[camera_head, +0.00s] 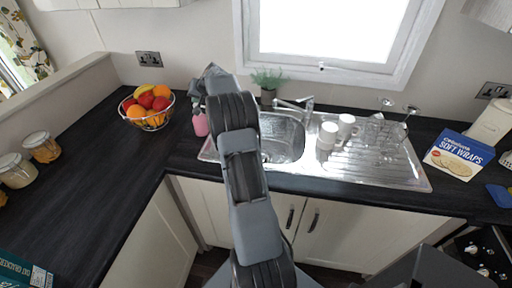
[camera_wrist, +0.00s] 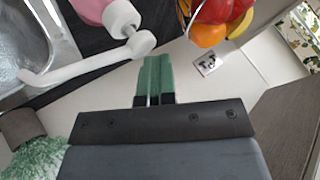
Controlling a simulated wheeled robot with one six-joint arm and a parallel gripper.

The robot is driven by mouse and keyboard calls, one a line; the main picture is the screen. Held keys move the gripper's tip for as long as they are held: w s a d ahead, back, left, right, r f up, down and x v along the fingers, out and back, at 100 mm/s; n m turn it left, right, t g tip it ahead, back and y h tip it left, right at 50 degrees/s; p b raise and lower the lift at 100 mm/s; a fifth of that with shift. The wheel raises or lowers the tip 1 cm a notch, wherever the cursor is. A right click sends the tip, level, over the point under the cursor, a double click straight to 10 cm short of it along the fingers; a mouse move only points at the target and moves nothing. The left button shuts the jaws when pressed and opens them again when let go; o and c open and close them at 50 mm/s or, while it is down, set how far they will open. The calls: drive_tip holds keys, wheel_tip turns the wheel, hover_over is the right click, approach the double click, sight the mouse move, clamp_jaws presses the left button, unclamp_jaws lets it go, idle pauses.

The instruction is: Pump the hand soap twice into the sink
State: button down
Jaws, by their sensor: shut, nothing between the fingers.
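The soap bottle (camera_head: 200,123) is pink and stands on the dark worktop just left of the sink (camera_head: 281,138), partly behind my arm. In the wrist view, part of its pink body (camera_wrist: 88,10) and its white pump (camera_wrist: 122,18) show at the top. The long white spout (camera_wrist: 85,62) points left, toward the metal sink (camera_wrist: 22,35). My gripper (camera_wrist: 155,62) has green fingers, closed together and empty, with the tips close by the pump head. I cannot tell whether they touch it. In the head view the fingers are hidden or too small to make out.
A fruit bowl (camera_head: 148,110) stands left of the soap. A potted plant (camera_head: 267,88) and the tap (camera_head: 297,106) are behind the sink. White mugs (camera_head: 327,136) and glasses stand on the drainer.

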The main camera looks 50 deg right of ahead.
sight(197, 104)
drive_tip(key=shift+r+p, duration=1.9)
drive_tip(key=shift+r, duration=1.15)
idle(0.5)
